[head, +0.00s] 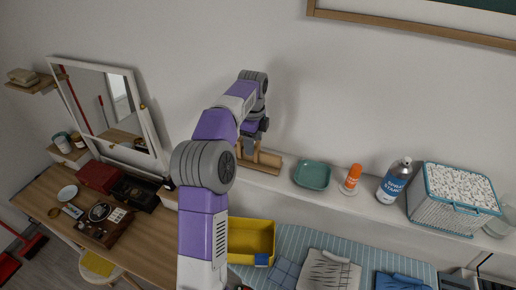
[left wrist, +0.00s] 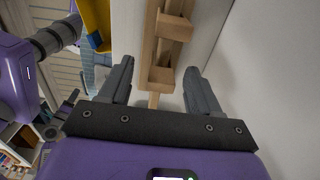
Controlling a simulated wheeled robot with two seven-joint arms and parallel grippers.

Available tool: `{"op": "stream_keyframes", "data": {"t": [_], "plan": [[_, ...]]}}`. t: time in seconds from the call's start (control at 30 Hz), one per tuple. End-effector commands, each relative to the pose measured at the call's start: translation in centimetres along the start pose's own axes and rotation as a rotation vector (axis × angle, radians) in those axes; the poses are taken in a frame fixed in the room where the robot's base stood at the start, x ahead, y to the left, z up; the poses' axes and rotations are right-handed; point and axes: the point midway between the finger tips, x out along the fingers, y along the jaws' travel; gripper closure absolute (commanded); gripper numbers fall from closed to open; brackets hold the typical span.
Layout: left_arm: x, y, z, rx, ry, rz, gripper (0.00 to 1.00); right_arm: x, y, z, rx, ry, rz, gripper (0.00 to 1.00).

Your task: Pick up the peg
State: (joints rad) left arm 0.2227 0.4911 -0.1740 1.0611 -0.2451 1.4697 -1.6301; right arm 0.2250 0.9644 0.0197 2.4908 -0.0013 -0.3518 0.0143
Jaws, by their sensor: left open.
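A wooden rack (head: 270,161) stands on the white ledge, partly hidden behind my left gripper (head: 258,130). In the left wrist view the wooden rack (left wrist: 161,40) runs away between the fingers. My left gripper (left wrist: 158,70) is open, one finger on each side of the rack's near end. I cannot tell how far the fingertips are from the wood. In the head view I cannot make out the peg. My right gripper is not in view.
On the ledge to the right are a green dish (head: 312,175), an orange-capped bottle (head: 353,177), a spray starch bottle (head: 394,181) and a wire basket (head: 440,214). A yellow bin (head: 250,239) sits below. A mirror (head: 112,110) stands left. The wall is close behind.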

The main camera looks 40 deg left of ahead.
Motion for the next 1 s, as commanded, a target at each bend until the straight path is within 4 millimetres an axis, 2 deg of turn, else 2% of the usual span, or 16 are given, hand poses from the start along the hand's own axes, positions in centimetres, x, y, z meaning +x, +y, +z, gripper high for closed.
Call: {"op": "stream_keyframes", "data": {"t": [0.33,0.47,0.67,1.0], "plan": [[4.8,-0.1,-0.7,-0.003,0.001,0.003,0.37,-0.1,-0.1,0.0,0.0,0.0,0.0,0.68],[5.5,-0.2,-0.6,-0.005,0.001,0.0,0.37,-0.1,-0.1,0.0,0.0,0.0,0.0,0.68],[5.5,-0.2,-0.6,-0.005,0.001,-0.001,0.37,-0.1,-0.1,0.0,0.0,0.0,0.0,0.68],[5.5,-0.2,-0.6,-0.005,0.0,-0.001,0.89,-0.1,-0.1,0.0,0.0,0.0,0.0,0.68]]}}
